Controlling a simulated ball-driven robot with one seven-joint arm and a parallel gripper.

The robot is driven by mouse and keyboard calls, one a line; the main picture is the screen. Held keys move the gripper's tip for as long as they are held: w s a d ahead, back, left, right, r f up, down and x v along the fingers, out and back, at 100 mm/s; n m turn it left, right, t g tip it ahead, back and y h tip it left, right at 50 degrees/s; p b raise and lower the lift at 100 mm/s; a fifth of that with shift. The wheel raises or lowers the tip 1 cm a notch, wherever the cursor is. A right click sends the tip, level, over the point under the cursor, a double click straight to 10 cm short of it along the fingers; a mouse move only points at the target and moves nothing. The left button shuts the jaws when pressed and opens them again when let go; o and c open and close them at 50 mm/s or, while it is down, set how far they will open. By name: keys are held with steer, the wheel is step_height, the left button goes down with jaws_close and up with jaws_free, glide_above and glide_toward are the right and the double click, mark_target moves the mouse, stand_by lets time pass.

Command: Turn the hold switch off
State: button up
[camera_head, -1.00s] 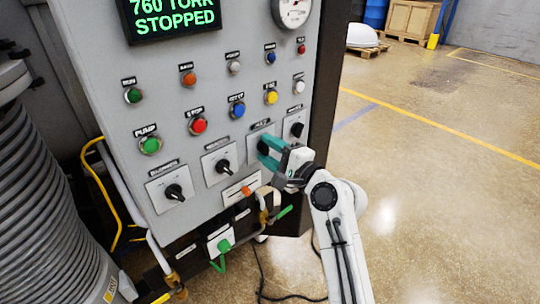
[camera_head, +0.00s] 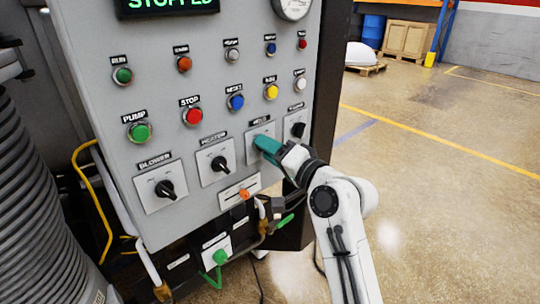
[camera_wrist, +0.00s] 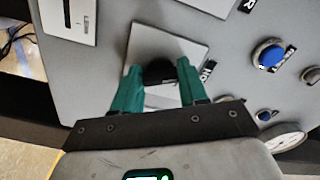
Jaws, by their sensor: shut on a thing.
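The hold switch is a black rotary knob (camera_wrist: 158,72) on a light square plate (camera_wrist: 190,37), which also shows in the head view (camera_head: 253,155). My gripper (camera_wrist: 158,84) has its two teal fingers on either side of the knob, shut on it. In the head view my gripper (camera_head: 268,147) reaches the panel from the right, and its fingers hide the knob. The knob's pointing direction is hidden.
The heater switch (camera_head: 219,163) and blower switch (camera_head: 165,189) sit to the left; another black switch (camera_head: 298,130) is close to the right. Coloured buttons, such as the blue one (camera_head: 236,102), are above. An orange-handled part (camera_head: 244,193) is below.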

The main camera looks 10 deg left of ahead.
steer(key=shift+f, duration=0.15)
stand_by(0.4)
steer(key=o, duration=1.1)
steer(key=shift+c, duration=0.2)
steer(key=v, duration=1.1)
steer(key=shift+b, duration=0.3)
